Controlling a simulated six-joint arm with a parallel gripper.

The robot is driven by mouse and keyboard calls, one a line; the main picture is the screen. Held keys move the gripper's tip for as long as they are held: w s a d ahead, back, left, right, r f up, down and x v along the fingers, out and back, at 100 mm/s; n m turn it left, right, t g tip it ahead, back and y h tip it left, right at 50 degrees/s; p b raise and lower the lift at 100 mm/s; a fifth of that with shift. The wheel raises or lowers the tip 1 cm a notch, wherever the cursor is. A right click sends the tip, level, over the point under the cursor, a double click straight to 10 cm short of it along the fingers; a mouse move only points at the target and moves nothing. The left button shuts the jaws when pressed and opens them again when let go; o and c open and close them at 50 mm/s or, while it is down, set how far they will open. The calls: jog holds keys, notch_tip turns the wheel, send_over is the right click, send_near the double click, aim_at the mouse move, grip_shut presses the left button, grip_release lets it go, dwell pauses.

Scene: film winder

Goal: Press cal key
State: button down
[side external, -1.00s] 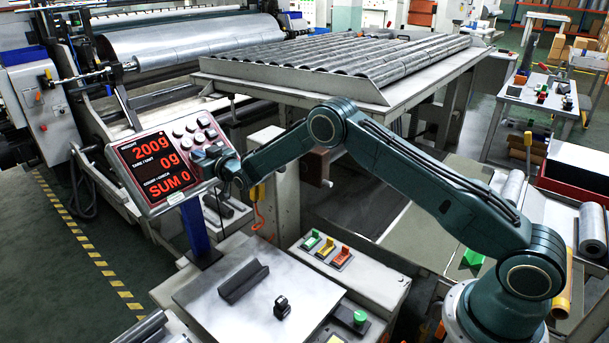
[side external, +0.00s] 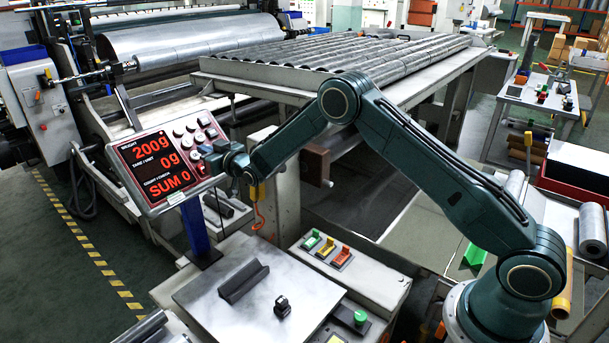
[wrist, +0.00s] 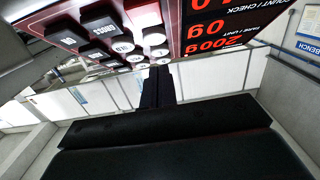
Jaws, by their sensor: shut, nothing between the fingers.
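The scale's display panel (side external: 160,165) stands tilted on a blue post and shows 200g, 0g and SUM 0 in red. Its keys (side external: 190,134) are on the panel's right part. My gripper (side external: 206,158) is shut and empty, just right of the lower keys, apparently a small gap off the panel. In the wrist view the panel is upside down, with dark square keys (wrist: 98,24) and white round keys (wrist: 153,36). My shut fingers (wrist: 158,75) point up toward the round keys. I cannot make out which key is cal.
Below the panel is a flat metal plate (side external: 225,310) with a dark angled block (side external: 243,282) on it. Green, yellow and red switches (side external: 326,250) sit on the bench to the right. A roller table (side external: 350,70) stands behind my arm.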

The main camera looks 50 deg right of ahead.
jog(key=s, duration=0.9)
jog(key=shift+r, duration=0.35)
dwell(0.5)
jog(key=s+d+r+g, duration=0.2)
jog(key=s+r+g, duration=0.4)
jog(key=s+r, duration=1)
jog(key=s+f+g, duration=0.2)
jog(key=s+g, duration=0.4)
jog(key=s, duration=2.6)
jog(key=shift+f, duration=0.2)
jog(key=c, duration=2.2)
grip_release()
jog(key=shift+w, duration=0.1)
